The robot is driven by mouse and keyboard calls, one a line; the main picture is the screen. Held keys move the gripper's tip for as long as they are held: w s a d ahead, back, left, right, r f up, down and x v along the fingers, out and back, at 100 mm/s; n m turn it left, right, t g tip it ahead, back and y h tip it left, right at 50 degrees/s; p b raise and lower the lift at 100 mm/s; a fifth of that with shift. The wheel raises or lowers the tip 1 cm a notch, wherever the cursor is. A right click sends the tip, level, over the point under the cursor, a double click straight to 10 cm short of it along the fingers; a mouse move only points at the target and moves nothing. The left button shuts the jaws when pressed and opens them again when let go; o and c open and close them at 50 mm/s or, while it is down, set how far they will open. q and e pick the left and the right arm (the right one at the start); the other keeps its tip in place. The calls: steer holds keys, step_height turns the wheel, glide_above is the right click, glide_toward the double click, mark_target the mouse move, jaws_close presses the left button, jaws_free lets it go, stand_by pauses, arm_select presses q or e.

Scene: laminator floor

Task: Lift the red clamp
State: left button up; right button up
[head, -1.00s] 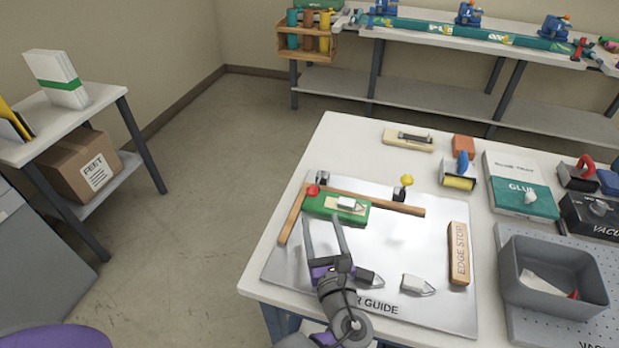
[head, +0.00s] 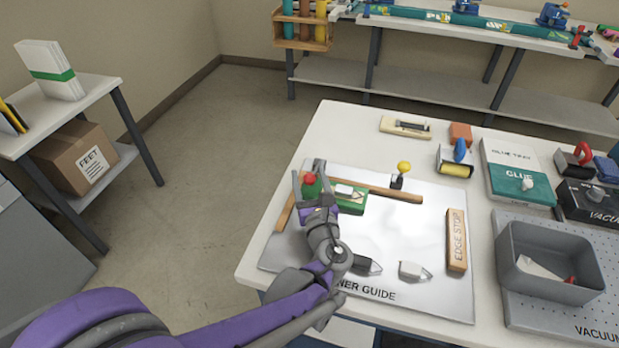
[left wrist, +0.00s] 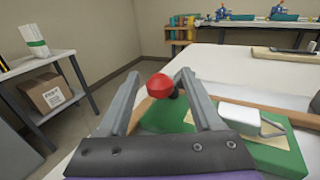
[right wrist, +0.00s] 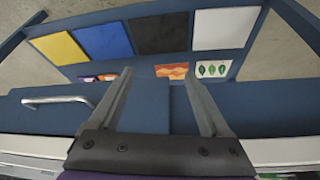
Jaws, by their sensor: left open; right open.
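The red clamp (head: 309,179) shows as a red ball knob with a dark part below, at the left end of the wooden rail on the white board. In the left wrist view its red knob (left wrist: 160,85) lies between the two fingers, apart from both as far as I can tell. My left gripper (head: 308,170) is open and reaches over the clamp, hiding its lower part. My right gripper (right wrist: 158,76) is open and empty in the right wrist view, in front of a blue cabinet.
A green block (head: 350,200) with a pale piece on it sits right beside the red clamp. A yellow-knobbed clamp (head: 403,170) stands farther along the rail. The edge stop (head: 457,240) and grey bin (head: 550,285) lie to the right. The board's middle is clear.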

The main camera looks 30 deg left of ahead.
arm_select(q)
steer(key=shift+c, duration=0.3)
jaws_close()
stand_by(1.1)
